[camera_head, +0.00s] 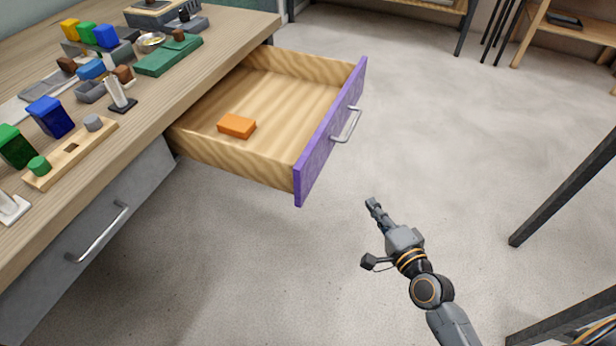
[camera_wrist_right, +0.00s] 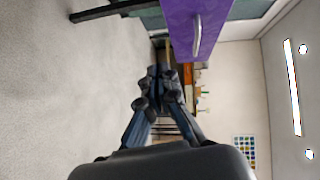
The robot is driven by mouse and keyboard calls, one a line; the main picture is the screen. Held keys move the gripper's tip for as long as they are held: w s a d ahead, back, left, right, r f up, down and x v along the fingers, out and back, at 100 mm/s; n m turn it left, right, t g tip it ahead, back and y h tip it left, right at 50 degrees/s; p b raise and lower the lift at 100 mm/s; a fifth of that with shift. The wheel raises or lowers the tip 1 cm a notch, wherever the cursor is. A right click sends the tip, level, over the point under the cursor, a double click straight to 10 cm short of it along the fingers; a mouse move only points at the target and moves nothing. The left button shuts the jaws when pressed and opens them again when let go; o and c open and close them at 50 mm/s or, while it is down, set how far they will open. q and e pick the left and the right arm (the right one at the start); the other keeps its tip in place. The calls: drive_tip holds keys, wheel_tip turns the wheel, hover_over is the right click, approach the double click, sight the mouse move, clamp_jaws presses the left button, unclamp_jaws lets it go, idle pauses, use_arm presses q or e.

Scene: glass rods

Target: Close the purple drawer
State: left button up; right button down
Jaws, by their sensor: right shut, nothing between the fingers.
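The purple drawer (camera_head: 332,131) is pulled far out from under the wooden desk, with a silver bar handle (camera_head: 347,125) on its front. An orange block (camera_head: 237,126) lies inside it. My right gripper (camera_head: 371,204) is in front of the drawer, to the right of its near corner and apart from it. Its fingers are shut with nothing between them. In the right wrist view the purple front (camera_wrist_right: 196,28) and its handle (camera_wrist_right: 197,36) show at the top, beyond the fingertips (camera_wrist_right: 160,72). My left gripper is not in view.
The desk top (camera_head: 150,112) carries several blocks, trays and a wooden board with pegs (camera_head: 72,152). A grey drawer (camera_head: 98,225) is shut at the lower left. Dark table legs (camera_head: 565,190) stand at the right. The floor (camera_head: 440,130) around the drawer front is clear.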

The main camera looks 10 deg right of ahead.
wheel_tip(320, 180, up, 5)
drive_tip(key=a+m+t+y+b, duration=0.1)
drive_tip(key=a, duration=0.1)
approach(326, 148)
drive_tip(key=w+d, duration=0.2)
drive_tip(key=w, duration=0.2)
drive_tip(key=a, duration=0.1)
drive_tip(key=w+a, duration=0.1)
drive_tip(key=a+p, duration=0.1)
drive_tip(key=shift+w+a+f, duration=0.1)
drive_tip(key=shift+w+f, duration=0.15)
drive_tip(key=shift+w, duration=0.15)
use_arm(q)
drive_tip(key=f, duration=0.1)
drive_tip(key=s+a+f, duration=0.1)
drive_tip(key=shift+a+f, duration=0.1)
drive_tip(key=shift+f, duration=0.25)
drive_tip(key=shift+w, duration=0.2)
use_arm(e)
drive_tip(key=shift+w, duration=0.1)
